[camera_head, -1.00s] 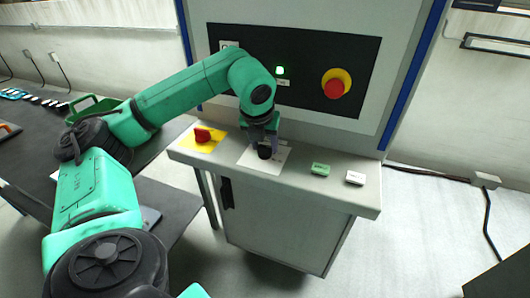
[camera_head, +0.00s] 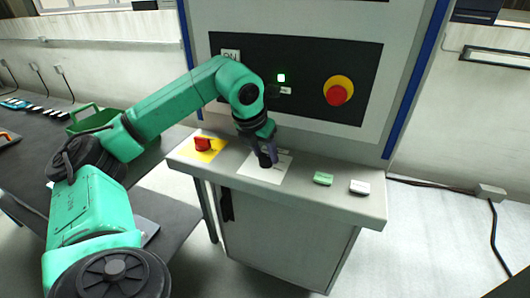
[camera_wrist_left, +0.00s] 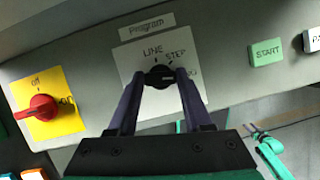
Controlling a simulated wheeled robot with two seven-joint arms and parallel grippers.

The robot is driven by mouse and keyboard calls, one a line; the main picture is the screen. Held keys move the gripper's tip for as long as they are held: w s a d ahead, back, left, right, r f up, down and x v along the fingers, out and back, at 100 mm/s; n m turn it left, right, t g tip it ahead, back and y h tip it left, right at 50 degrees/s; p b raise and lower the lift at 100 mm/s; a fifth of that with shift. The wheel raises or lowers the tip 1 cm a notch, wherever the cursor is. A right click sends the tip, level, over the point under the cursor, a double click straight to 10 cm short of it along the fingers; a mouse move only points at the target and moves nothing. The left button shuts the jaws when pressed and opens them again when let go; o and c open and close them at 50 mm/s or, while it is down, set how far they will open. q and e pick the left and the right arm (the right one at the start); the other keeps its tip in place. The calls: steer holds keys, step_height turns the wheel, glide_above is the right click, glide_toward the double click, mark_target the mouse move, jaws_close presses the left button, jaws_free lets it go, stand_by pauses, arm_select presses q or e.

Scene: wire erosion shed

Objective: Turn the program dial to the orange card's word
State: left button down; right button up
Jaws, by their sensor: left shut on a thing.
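The black program dial (camera_wrist_left: 158,76) sits on a white plate (camera_wrist_left: 131,59) under a "Program" label (camera_wrist_left: 147,28). "LINE" and "STEP" show above the dial; another word at its right is partly hidden by a finger. I cannot tell which word the dial points at. My left gripper (camera_head: 264,158) is shut on the dial, one finger on each side, as the left wrist view shows (camera_wrist_left: 160,77). The plate also shows in the head view (camera_head: 271,174). I cannot make out the orange card for sure. My right gripper is not in view.
A red switch (camera_head: 203,144) on a yellow plate stands left of the dial. A green START button (camera_head: 323,179) and a white button (camera_head: 360,187) are at the right. A red stop button (camera_head: 338,91) and lit green lamp (camera_head: 281,78) are on the upright panel. A green crate (camera_head: 92,119) stands on the left bench.

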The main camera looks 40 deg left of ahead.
arm_select(q)
steer(key=shift+c, duration=1.6)
jaws_free()
steer(key=p+v, duration=0.2)
steer(key=v, duration=1.2)
steer(key=shift+s+r, duration=0.25)
